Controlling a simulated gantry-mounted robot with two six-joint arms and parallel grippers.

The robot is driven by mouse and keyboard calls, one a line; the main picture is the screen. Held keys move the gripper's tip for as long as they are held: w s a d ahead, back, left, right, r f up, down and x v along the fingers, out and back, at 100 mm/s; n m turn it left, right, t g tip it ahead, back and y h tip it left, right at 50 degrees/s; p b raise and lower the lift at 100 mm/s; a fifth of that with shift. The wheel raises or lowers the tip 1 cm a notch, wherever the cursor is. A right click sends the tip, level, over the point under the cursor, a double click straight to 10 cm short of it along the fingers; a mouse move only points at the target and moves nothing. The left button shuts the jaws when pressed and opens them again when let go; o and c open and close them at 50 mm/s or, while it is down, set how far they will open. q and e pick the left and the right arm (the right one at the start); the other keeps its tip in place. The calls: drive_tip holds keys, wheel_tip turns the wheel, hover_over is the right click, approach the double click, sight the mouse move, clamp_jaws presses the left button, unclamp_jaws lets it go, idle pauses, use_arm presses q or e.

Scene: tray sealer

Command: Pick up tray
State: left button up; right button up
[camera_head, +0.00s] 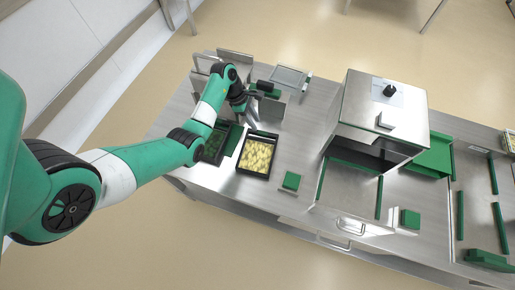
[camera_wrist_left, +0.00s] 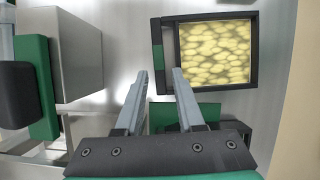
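A black tray (camera_head: 253,174) filled with pale yellow pieces lies on the steel table in the head view, left of the sealer. It also shows in the left wrist view, where its dark rim (camera_wrist_left: 254,50) is at the upper right. My left gripper (camera_head: 262,91) is over the table beyond the tray in the head view. In the left wrist view my left gripper (camera_wrist_left: 159,75) has its two fingers apart with nothing between them. The right fingertip appears beside the tray's left edge; I cannot tell the height gap. My right gripper is not in view.
The steel sealer (camera_head: 360,105) stands right of the tray. A green block (camera_head: 291,181) lies between them. A dark green-lined container (camera_head: 213,151) sits left of the tray, partly behind my arm. A steel box (camera_wrist_left: 80,55) shows at left in the wrist view.

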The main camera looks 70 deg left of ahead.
sight(262, 132)
use_arm(q)
drive_tip(key=shift+x, duration=1.1)
drive_tip(key=b+x, duration=0.2)
drive_tip(key=x, duration=0.2)
drive_tip(key=shift+w+f+b, duration=0.25)
drive_tip(key=shift+f+b, duration=0.1)
drive_tip(key=shift+b, duration=0.05)
drive_tip(key=shift+d+f, duration=0.1)
drive_tip(key=shift+f, duration=0.25)
clamp_jaws()
idle(0.6)
